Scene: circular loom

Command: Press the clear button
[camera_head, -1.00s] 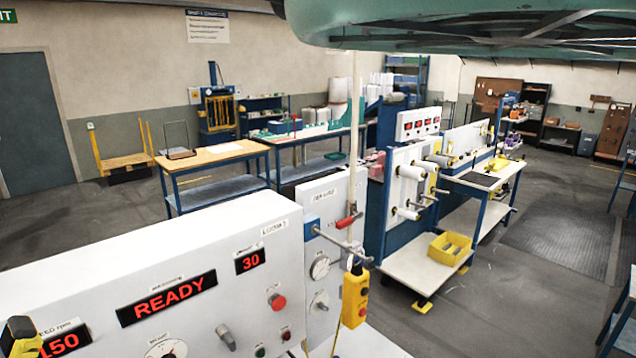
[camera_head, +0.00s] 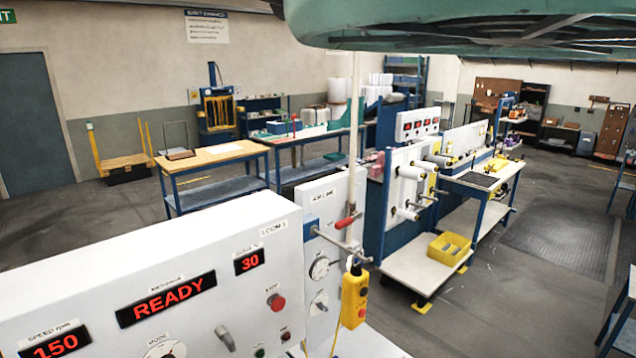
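The white loom control panel (camera_head: 190,250) fills the lower left of the head view, marked LOOM 1. Its red displays read READY (camera_head: 166,298), 150 (camera_head: 57,343) and 30 (camera_head: 249,262). A large red button (camera_head: 276,302) sits at the panel's right. Below it are a small dark red button (camera_head: 285,336) and a green button (camera_head: 260,352), near the lower edge. Their small labels are too small to read, so I cannot tell which is the clear button. A grey lever (camera_head: 225,338) stands left of them. My gripper is not in view.
A yellow pendant (camera_head: 355,297) with buttons hangs right of the panel, near a gauge (camera_head: 320,268) and red-handled valve (camera_head: 348,219). Open floor (camera_head: 500,300) lies at the right.

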